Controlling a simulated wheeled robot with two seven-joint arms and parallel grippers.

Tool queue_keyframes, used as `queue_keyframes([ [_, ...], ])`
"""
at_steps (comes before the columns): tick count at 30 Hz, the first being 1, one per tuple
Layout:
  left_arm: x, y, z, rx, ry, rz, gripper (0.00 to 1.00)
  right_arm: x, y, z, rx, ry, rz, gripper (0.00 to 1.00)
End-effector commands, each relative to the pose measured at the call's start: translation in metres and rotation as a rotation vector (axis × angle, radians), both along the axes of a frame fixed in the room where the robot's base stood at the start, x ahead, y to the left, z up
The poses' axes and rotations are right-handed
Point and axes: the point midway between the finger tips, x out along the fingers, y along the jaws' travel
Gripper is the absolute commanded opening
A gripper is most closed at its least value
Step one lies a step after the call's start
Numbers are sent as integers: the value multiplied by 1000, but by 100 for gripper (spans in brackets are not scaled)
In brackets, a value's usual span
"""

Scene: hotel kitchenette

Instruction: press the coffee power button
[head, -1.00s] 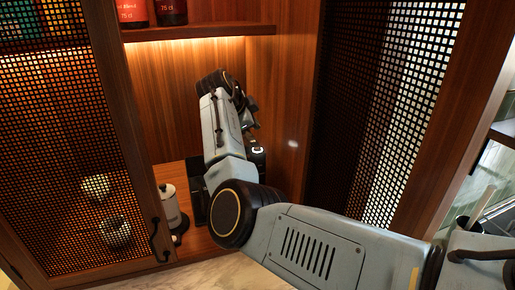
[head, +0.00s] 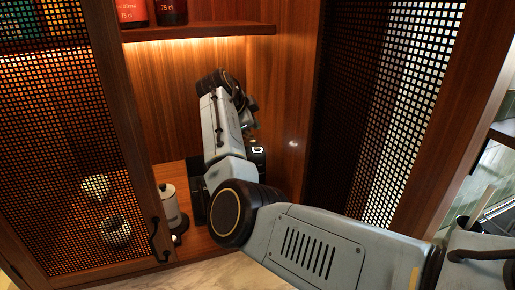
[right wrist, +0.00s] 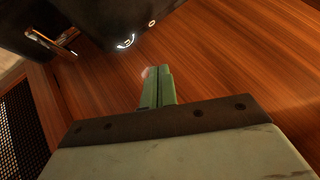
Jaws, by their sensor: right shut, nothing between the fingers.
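The black coffee machine (head: 258,158) stands in the cabinet, mostly hidden behind my right arm in the head view. In the right wrist view, the dark machine (right wrist: 105,15) fills the top, with a lit white curved mark (right wrist: 125,42) and a small lit ring (right wrist: 152,23) on it. I cannot tell which mark is the power button. My right gripper (right wrist: 157,72) has its green fingers shut and empty. In that picture the fingertips sit below the lit marks, with a gap of wood showing between. In the head view the gripper (head: 250,115) is small and partly hidden. My left gripper is out of view.
A white canister (head: 170,205) stands left of the machine. A shelf (head: 200,32) with red packs is above. Cups sit behind the left mesh.

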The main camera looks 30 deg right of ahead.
Motion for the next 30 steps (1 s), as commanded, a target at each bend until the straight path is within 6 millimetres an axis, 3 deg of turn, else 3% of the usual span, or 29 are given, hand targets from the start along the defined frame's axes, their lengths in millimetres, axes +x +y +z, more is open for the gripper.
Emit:
queue_keyframes([
  [20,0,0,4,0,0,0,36,0,0,2,-7,20,24,0],
  [30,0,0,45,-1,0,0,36,0,0,19,-141,335,392,0],
])
